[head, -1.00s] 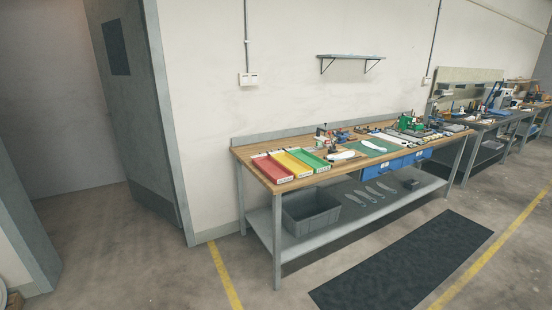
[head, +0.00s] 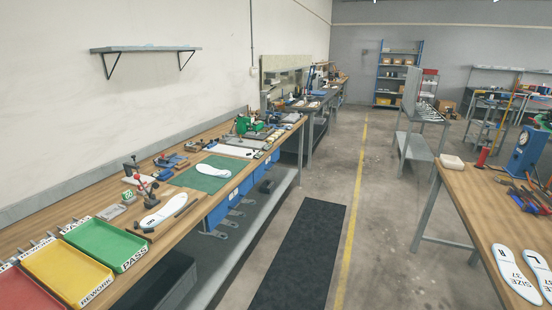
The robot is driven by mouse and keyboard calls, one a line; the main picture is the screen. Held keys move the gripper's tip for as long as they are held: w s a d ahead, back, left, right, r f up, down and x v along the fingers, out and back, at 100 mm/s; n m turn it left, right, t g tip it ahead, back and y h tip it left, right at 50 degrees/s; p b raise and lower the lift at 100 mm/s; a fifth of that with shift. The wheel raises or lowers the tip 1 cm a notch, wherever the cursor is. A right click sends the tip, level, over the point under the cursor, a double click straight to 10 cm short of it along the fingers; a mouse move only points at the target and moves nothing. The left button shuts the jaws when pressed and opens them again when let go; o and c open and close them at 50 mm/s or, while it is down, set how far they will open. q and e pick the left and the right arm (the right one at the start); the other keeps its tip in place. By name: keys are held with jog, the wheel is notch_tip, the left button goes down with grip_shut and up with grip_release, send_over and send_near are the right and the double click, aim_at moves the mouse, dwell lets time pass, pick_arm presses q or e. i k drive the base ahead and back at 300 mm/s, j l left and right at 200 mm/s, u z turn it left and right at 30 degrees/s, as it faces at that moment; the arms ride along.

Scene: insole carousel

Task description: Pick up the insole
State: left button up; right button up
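Several white insole shapes are in the head view. One insole (head: 164,211) lies on the left wooden bench beside the green tray. Another white insole (head: 213,170) lies on a green mat (head: 190,180) farther along that bench. On the right table, a white insole marked R, SIZE 37 (head: 517,272) lies beside one marked L, SIZE 37 (head: 540,268), which the picture edge cuts off. I cannot tell which insole the task means. Neither of my grippers is in view.
The left bench (head: 182,218) carries red (head: 22,292), yellow REWORK (head: 66,272) and green PASS (head: 106,243) trays. The right table (head: 462,205) holds tools and a blue device (head: 527,150). Between them, the floor with a dark mat (head: 300,258) is clear.

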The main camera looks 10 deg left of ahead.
aim_at(202, 168)
jog(key=i+l+u, duration=0.1)
jog(key=i, duration=0.5)
jog(key=i+l, duration=0.2)
jog(key=i, duration=0.35)
jog(key=u, duration=0.05)
